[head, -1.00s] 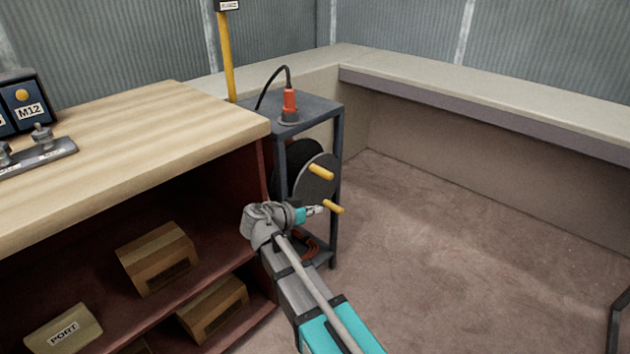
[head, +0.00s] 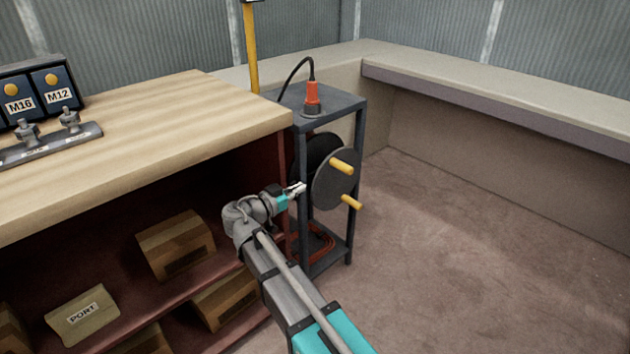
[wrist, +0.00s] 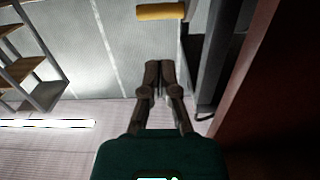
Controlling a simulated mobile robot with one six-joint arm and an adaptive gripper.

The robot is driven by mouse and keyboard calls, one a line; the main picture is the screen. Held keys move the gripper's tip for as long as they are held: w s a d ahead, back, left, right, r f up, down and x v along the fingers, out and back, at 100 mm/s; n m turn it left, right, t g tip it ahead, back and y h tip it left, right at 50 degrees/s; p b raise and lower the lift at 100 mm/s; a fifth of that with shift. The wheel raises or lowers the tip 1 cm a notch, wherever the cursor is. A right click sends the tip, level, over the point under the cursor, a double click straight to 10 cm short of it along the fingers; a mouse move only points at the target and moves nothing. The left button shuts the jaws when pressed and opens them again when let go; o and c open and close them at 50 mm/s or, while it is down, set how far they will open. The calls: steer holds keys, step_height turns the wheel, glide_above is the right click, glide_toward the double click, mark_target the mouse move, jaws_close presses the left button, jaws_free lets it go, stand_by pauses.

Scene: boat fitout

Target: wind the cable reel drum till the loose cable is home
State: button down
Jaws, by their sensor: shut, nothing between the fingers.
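The cable reel drum, a dark grey disc (head: 330,190) with a second darker disc (head: 318,150) behind it, is mounted in a grey metal stand beside the bench. Two yellow handles stick out of its face, an upper one (head: 342,165) and a lower one (head: 351,202). One yellow handle also shows at the top of the wrist view (wrist: 160,11). Loose orange cable (head: 318,243) lies on the stand's lower shelf. My gripper (head: 303,187) is shut and empty, just left of the drum's face in the head view and apart from both handles.
The wooden bench (head: 150,120) with dark red shelves stands close on the left of my arm. An orange plug (head: 312,97) with a black lead sits on the stand's top (head: 345,101). Carpeted floor (head: 450,250) to the right is clear.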

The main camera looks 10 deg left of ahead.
mark_target(339, 168)
steer(key=x, duration=1.3)
steer(key=shift+w+d, duration=0.1)
steer(key=shift+w, duration=0.05)
steer(key=shift+w+d, duration=0.15)
